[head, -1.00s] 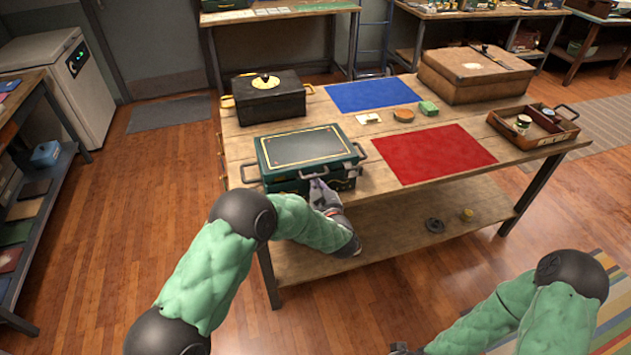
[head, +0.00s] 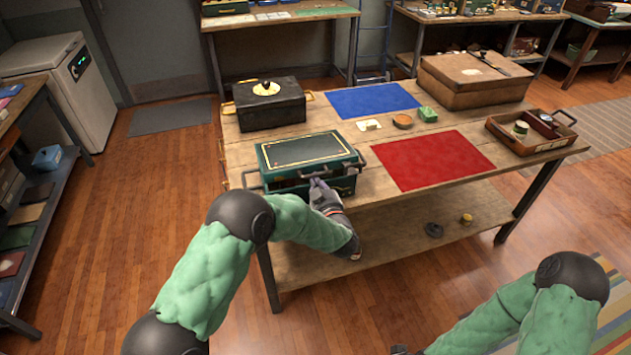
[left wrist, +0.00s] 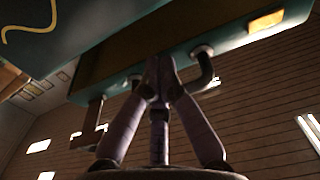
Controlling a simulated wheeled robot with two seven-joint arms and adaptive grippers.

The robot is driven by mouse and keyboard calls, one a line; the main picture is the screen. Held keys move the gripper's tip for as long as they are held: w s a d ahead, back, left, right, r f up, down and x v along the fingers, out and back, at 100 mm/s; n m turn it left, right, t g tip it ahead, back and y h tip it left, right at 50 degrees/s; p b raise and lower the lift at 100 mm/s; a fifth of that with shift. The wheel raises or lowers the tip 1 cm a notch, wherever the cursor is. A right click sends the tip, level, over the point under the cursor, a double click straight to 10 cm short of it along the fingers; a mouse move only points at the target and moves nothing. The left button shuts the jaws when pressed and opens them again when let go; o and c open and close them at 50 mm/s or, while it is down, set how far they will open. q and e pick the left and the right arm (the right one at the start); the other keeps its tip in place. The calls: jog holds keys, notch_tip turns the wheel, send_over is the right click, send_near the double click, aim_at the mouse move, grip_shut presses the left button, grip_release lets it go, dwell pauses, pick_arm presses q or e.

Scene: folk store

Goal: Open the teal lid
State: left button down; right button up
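The teal box stands at the table's left front, and its teal lid (head: 308,152) has a dark top panel with gold trim. The lid looks slightly raised at the front, with a dark band under its edge. My left gripper (head: 318,184) is at the middle of the box's front. In the left wrist view my left gripper's fingertips (left wrist: 160,72) meet at the grey lid handle (left wrist: 204,68) and look shut on it; the fingers hide its middle. My right arm shows at the lower right of the head view, but its gripper is not clearly seen.
A black box (head: 270,105) stands behind the teal one. A blue mat (head: 372,99) and a red mat (head: 430,158) lie to the right, with small items between them. A brown case (head: 475,80) and an open wooden tray (head: 530,148) are at the table's right.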

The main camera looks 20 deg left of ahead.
aim_at(314, 166)
pick_arm(q)
jog(key=shift+w+a+r+p, duration=0.15)
jog(key=shift+r+p, duration=0.4)
jog(key=shift+r, duration=0.55)
jog(key=shift+w+a+r+p, duration=0.1)
jog(key=shift+w+r+p, duration=0.15)
jog(key=shift+r+p, duration=0.6)
jog(key=shift+r, duration=0.3)
jog(key=shift+w+a+r+p, duration=0.2)
jog(key=shift+r+p, duration=0.15)
jog(key=shift+r, duration=0.25)
jog(key=shift+w+a+r+p, duration=0.1)
jog(key=shift+w+r+p, duration=0.15)
jog(key=shift+r, duration=0.45)
